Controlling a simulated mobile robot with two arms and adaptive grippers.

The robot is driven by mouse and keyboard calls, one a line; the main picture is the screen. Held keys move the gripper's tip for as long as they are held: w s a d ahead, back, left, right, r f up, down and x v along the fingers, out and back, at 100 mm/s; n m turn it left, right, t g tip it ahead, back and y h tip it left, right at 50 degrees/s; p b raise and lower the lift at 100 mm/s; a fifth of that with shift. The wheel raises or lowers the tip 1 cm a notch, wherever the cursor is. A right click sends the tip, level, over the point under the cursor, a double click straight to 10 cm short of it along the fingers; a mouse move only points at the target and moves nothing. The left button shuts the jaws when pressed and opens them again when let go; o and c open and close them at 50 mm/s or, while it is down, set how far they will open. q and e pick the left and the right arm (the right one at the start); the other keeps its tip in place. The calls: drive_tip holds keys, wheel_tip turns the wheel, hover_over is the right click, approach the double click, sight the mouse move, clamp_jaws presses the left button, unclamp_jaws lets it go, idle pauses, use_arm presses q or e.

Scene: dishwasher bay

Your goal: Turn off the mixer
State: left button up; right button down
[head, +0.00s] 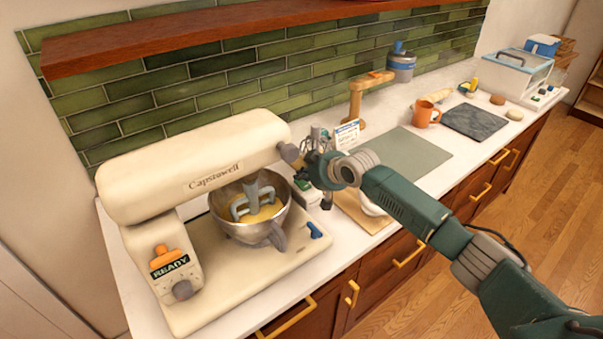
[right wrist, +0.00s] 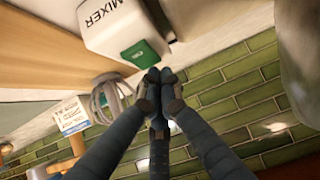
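The cream stand mixer (head: 190,165) stands at the left of the counter, with a metal bowl (head: 275,233) of yellow mixture under its head. An orange-topped tag reading READY (head: 169,266) is at its base. A white box marked MIXER (right wrist: 120,22) with a green switch (right wrist: 140,52) shows in the right wrist view; in the head view the box (head: 305,192) is partly hidden beside the mixer. My right gripper (head: 312,168) is over that box; its fingertips (right wrist: 159,76) are together, close to the green switch. I cannot tell whether they touch. My left gripper is out of view.
A small card (head: 347,133) and a wooden stand (head: 358,100) are behind my right gripper. A white bowl (head: 374,206) sits partly under my arm. An orange mug (head: 425,114) and a dark slab (head: 474,121) lie to the right. A wooden shelf (head: 190,35) runs above the tiles.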

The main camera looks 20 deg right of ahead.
drive_tip(key=shift+f, duration=0.15)
drive_tip(key=shift+w+a+f+b, duration=0.2)
drive_tip(key=shift+w+f+b, duration=0.05)
drive_tip(key=shift+f+b, duration=0.3)
drive_tip(key=shift+d+r, duration=0.1)
drive_tip(key=shift+r, duration=0.15)
drive_tip(key=shift+p, duration=0.3)
